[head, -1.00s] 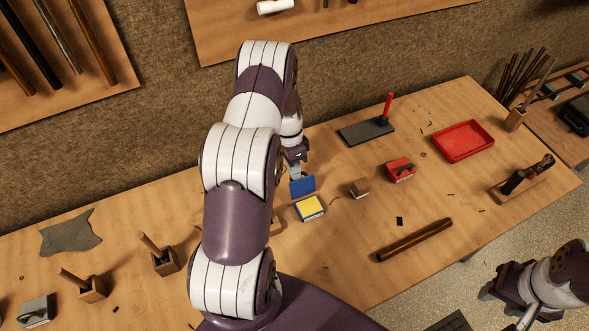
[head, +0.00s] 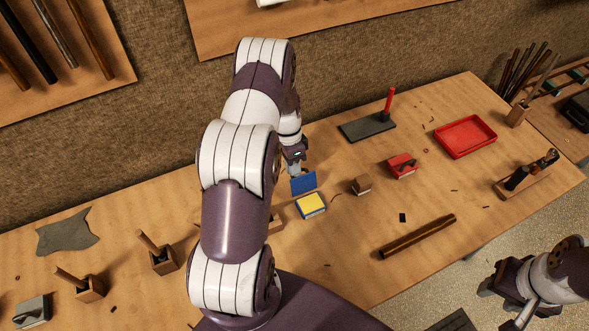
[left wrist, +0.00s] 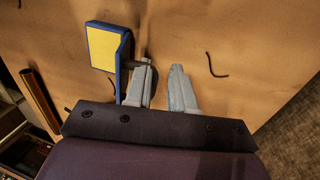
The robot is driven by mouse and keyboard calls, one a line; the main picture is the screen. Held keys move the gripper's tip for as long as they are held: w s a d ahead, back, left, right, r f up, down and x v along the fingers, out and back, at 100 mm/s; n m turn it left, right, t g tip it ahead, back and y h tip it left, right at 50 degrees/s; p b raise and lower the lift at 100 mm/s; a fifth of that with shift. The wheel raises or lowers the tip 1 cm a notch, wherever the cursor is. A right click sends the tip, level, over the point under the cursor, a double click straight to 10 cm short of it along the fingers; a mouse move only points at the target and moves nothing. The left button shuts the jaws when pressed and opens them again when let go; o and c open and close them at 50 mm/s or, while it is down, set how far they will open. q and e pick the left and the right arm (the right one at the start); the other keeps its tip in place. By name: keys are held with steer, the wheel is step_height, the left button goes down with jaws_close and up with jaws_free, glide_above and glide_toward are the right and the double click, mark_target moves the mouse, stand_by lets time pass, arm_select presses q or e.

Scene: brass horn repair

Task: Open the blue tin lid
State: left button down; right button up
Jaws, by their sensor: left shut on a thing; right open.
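The blue tin (head: 311,207) stands on the bench with its yellow inside showing. Its blue lid (head: 303,184) is swung up, standing steeply at the tin's far edge. In the left wrist view, the tin's yellow inside (left wrist: 102,48) lies left of my left gripper (left wrist: 162,66), and the lid (left wrist: 123,65) shows edge-on beside one finger. The exact contact is hard to see. My right gripper (head: 501,302) is open and empty, off the bench's front right side.
A small wooden block (head: 361,185) and a red box (head: 402,167) stand right of the tin. A brown rod (head: 417,236) lies in front. A red tray (head: 465,137) and dark plate (head: 367,130) lie farther back. The bench in front of the tin is clear.

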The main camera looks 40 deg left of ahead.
arm_select(q)
steer(key=c, duration=1.2)
jaws_free()
steer(key=shift+w+a+r, duration=0.1)
steer(key=shift+w+a, duration=0.55)
steer(key=shift+a, duration=0.05)
steer(key=shift+o, duration=0.5)
steer(key=shift+w+a+f, duration=0.1)
steer(key=shift+a+f, duration=0.2)
steer(key=shift+d+r, duration=0.15)
steer(key=shift+d, duration=0.15)
steer(key=shift+c, duration=0.5)
arm_select(e)
steer(key=shift+w+a, duration=0.15)
steer(key=shift+a, duration=0.25)
